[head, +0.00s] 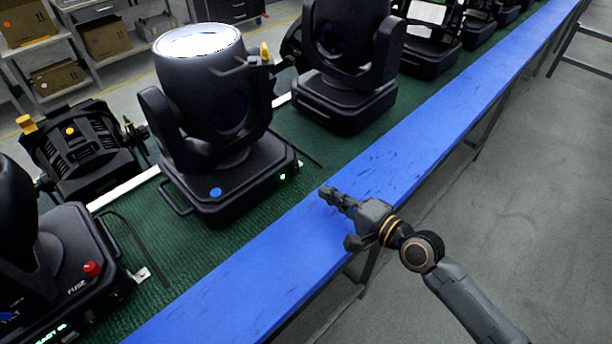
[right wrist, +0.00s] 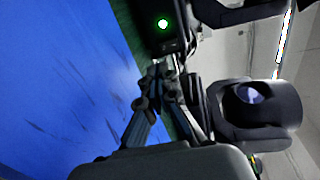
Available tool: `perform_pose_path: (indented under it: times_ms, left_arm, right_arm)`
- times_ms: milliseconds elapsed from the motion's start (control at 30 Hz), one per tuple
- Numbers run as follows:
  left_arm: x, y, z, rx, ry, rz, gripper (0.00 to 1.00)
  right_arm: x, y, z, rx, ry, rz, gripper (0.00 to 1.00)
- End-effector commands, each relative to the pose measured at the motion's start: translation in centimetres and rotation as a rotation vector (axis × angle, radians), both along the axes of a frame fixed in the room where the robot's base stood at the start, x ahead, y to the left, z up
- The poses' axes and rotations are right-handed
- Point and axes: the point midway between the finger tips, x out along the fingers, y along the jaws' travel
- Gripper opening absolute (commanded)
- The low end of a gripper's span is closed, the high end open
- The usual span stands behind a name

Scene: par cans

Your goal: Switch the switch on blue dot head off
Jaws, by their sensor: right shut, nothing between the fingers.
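The blue dot head (head: 215,130) is a black moving light on the green mat, with a blue dot (head: 215,192) on its base. A small switch (head: 282,177) on the base's right side glows green. The green light (right wrist: 162,22) also shows at the top of the right wrist view. My right gripper (head: 329,194) is shut and empty over the blue strip, to the right of the base and apart from it. In the right wrist view its fingertips (right wrist: 160,72) meet below the green light. My left gripper is not in view.
A blue strip (head: 400,165) runs along the edge of the green mat (head: 190,250). Another black head (head: 345,100) stands behind, and one with a red fuse knob (head: 91,269) stands at the front left. The grey floor (head: 540,200) at right is clear.

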Motion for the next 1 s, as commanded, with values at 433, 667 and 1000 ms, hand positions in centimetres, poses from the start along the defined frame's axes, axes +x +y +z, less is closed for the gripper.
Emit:
perform_pose_path:
  times_ms: [433, 667, 1000]
  left_arm:
    - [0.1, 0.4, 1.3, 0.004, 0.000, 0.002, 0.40]
    - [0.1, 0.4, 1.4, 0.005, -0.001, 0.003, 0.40]
    - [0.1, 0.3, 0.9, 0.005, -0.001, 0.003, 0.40]
  right_arm:
    - [5.0, 5.0, -0.9, 0.000, 0.000, 0.001, 0.00]
    - [5.4, 5.3, -1.1, -0.001, 0.000, 0.000, 0.00]
    - [5.4, 5.4, -1.3, 0.003, -0.004, 0.000, 0.00]
